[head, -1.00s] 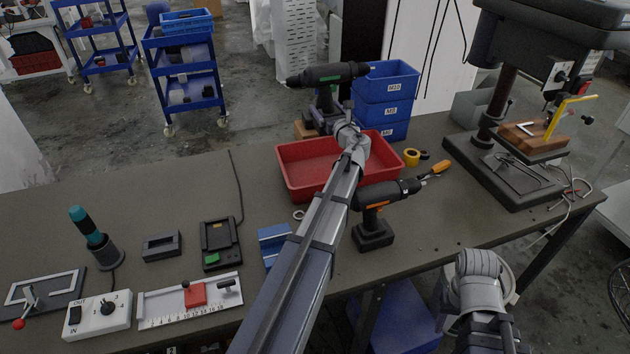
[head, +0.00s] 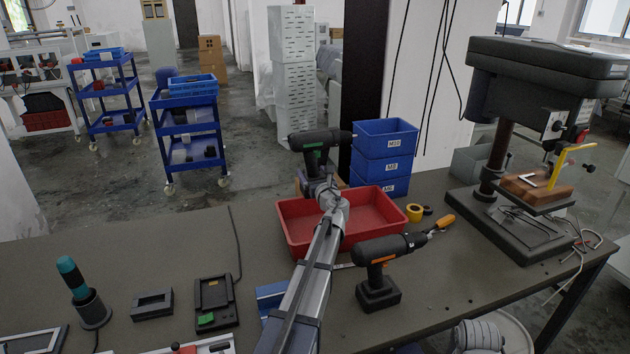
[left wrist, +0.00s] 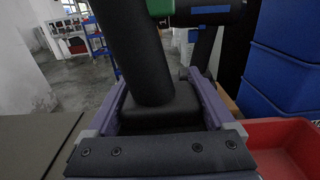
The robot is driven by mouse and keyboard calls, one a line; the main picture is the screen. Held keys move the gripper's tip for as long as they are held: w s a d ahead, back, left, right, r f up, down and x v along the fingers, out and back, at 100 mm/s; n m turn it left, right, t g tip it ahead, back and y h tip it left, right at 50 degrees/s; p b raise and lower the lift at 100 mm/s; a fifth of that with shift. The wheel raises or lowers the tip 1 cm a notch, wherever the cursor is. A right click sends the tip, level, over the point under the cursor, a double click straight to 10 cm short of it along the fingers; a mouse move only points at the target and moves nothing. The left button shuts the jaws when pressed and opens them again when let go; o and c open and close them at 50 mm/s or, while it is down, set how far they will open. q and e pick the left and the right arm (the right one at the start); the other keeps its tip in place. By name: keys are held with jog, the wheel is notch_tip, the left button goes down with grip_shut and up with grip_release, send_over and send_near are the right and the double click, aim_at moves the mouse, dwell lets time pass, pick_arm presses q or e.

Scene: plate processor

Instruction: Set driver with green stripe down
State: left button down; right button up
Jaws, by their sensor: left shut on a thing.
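The driver with the green stripe (head: 318,141) is held up above the back of the bench, behind the red tray. My left gripper (head: 322,187) is shut on it low down, near its base. In the left wrist view the driver's dark handle and base (left wrist: 150,90) sit between the two purple-grey fingers of my left gripper (left wrist: 160,110), and a bit of green shows at the top. A second driver with an orange stripe (head: 380,262) stands upright on the bench to the right of my left arm. My right gripper is not in view.
A red tray (head: 296,243) lies under my left forearm. Blue bins (head: 384,152) are stacked just right of the held driver. A drill press (head: 510,215) stands at the right. A black charger-like dock (head: 213,296) is at the left, with bare bench (head: 190,240) behind it.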

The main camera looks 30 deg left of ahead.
pick_arm(q)
notch_tip(320, 180, down, 7)
jog(key=b, duration=0.5)
jog(key=shift+r+b, duration=0.1)
jog(key=shift+b, duration=0.3)
jog(key=shift+f+b, duration=0.35)
jog(key=shift+f+b, duration=0.2)
jog(key=shift+b, duration=0.1)
grip_release()
jog(key=shift+s, duration=0.1)
jog(key=shift+r, duration=0.15)
